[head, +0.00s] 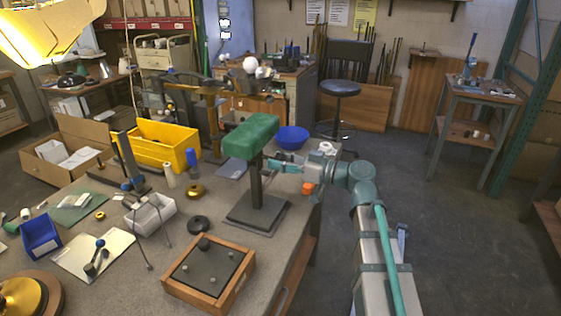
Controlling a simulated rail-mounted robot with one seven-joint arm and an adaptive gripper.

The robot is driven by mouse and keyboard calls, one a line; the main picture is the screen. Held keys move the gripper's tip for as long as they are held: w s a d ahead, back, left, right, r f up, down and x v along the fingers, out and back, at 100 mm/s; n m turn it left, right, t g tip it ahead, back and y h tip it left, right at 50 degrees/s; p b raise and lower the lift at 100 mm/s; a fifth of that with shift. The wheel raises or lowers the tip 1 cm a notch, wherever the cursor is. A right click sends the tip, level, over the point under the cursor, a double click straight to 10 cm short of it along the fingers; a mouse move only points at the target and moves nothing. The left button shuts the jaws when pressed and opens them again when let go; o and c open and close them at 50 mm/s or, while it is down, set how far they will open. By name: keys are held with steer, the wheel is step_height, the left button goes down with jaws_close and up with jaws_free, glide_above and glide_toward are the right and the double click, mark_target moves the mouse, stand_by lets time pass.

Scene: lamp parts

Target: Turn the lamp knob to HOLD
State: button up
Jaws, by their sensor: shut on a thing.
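The lamp stands near the right edge of the workbench, with a green block-shaped shade (251,137), a dark upright post (257,186) and a flat dark square base (257,215). My arm reaches in from the right. My gripper (272,163) is beside the upper part of the post, just below the right end of the shade, and is shut on the lamp knob there. The knob itself is hidden by the fingers and too small to make out. No HOLD mark or knob pointer can be read from this view.
A wooden box with a dark top (208,272) stands in front of the lamp base. A black round part (198,223) lies left of it. A blue bowl (291,137) sits behind the lamp, and a yellow bin (160,145) back left.

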steer(key=shift+m, duration=0.4)
steer(key=m, duration=0.3)
steer(key=shift+m, duration=0.3)
steer(key=m+p, duration=0.1)
steer(key=m, duration=0.4)
steer(key=shift+r, duration=0.15)
steer(key=m+p, duration=0.3)
steer(key=m, duration=0.3)
steer(key=shift+s+r+m+p, duration=0.1)
steer(key=shift+m+p, duration=1.45)
steer(key=shift+m, duration=0.65)
steer(key=o, duration=1.2)
steer(key=shift+c, duration=0.2)
